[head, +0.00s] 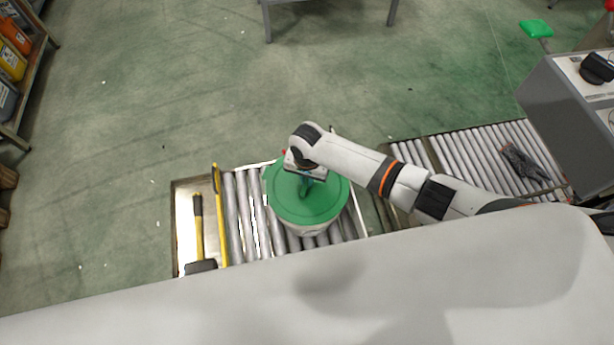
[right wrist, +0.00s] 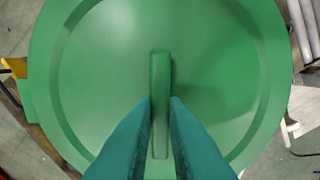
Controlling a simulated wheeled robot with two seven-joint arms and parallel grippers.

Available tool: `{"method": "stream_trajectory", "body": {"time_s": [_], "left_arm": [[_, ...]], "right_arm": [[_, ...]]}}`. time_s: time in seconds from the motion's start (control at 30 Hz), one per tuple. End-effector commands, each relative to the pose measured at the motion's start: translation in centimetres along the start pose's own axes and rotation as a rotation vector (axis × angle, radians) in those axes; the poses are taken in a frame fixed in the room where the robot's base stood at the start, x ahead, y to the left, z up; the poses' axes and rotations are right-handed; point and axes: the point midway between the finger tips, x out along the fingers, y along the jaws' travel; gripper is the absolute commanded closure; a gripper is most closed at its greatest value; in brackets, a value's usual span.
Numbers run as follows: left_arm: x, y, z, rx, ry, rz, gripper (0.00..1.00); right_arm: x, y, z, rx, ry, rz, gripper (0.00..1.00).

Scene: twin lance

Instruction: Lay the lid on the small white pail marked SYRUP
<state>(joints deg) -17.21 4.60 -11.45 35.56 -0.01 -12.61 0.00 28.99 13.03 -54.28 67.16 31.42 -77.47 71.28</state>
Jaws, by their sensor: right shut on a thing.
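A green round lid (head: 295,205) lies on or just above a white pail (head: 308,230) standing on the roller conveyor in the head view. I cannot tell whether the lid is fully seated. Any marking on the pail is hidden. My right gripper (head: 306,182) is above the lid. In the right wrist view the lid (right wrist: 105,75) fills most of the picture, and the two teal fingers of the right gripper (right wrist: 161,110) are shut on the lid's upright green handle (right wrist: 160,75). My left gripper is not in view.
The roller conveyor (head: 237,225) runs under the pail. A hammer with a yellow handle (head: 198,225) lies in a tray to its left, beside a yellow bar (head: 217,210). Another roller section (head: 465,155) at right carries a dark glove-like item (head: 525,165). A grey cabinet (head: 560,115) stands beyond.

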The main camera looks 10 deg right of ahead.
Motion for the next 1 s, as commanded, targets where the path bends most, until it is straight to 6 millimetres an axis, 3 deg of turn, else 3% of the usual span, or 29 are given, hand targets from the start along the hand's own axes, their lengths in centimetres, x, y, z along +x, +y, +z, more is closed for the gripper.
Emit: {"method": "stream_trajectory", "body": {"time_s": [1.0], "left_arm": [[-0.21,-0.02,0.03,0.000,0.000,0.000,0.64]], "right_arm": [[0.53,0.01,-0.03,0.000,0.000,0.000,1.00]]}}
